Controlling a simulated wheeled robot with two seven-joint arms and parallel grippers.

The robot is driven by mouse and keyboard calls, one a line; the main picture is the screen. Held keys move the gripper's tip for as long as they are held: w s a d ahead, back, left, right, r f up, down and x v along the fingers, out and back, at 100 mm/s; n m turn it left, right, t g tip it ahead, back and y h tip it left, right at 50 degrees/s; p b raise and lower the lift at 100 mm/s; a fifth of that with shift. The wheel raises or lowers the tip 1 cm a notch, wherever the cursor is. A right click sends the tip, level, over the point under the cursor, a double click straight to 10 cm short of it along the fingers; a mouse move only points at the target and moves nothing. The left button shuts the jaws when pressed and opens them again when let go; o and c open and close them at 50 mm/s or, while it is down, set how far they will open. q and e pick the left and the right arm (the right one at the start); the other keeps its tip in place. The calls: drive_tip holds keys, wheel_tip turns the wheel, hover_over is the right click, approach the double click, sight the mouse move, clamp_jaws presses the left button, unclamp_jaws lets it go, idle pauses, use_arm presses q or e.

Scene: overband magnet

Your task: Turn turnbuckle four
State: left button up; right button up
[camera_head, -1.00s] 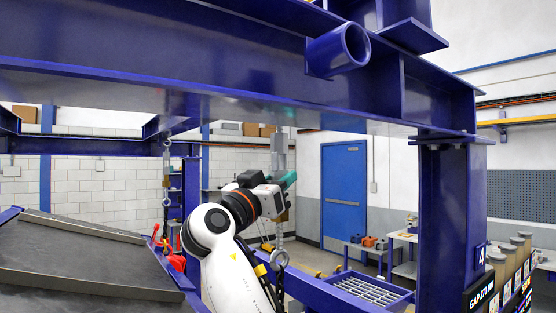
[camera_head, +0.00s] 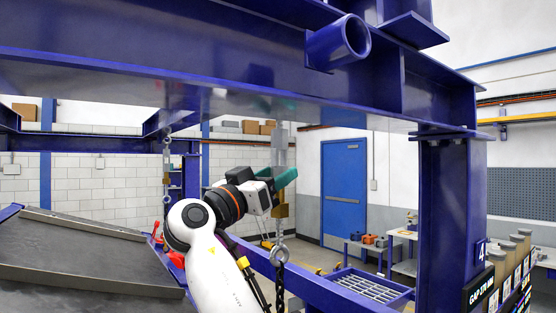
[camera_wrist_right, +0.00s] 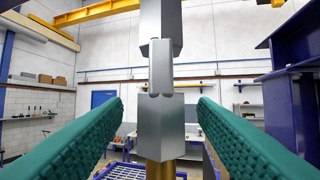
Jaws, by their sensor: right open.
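The turnbuckle (camera_head: 279,150) hangs under the blue beam, left of the post marked 4 (camera_head: 480,254). It has grey metal blocks, a brass-coloured part (camera_head: 281,211) lower down and a dark chain (camera_head: 280,278) below. In the right wrist view the grey turnbuckle body (camera_wrist_right: 161,120) stands upright between the fingers, with brass (camera_wrist_right: 160,170) beneath it. My right gripper (camera_head: 285,180) has green ribbed fingers. They are open, one on each side of the turnbuckle, with a visible gap to it on both sides (camera_wrist_right: 160,100). My left gripper is out of view.
A thick blue beam (camera_head: 200,60) runs overhead and a blue post (camera_head: 450,220) stands at the right. Another hanging chain link set (camera_head: 166,175) is further left. A dark sloped plate (camera_head: 80,255) lies at the lower left. A blue grated tray (camera_head: 372,287) is below right.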

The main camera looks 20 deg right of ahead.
drive_tip(key=s+a+b, duration=0.1)
drive_tip(key=s+a, duration=0.2)
drive_tip(key=a, duration=0.2)
drive_tip(key=shift+s+a, duration=0.15)
drive_tip(key=shift+s, duration=0.1)
idle(0.3)
drive_tip(key=o, duration=0.6)
drive_tip(key=shift+c, duration=0.2)
drive_tip(key=b+v, duration=0.6)
drive_tip(key=v, duration=0.6)
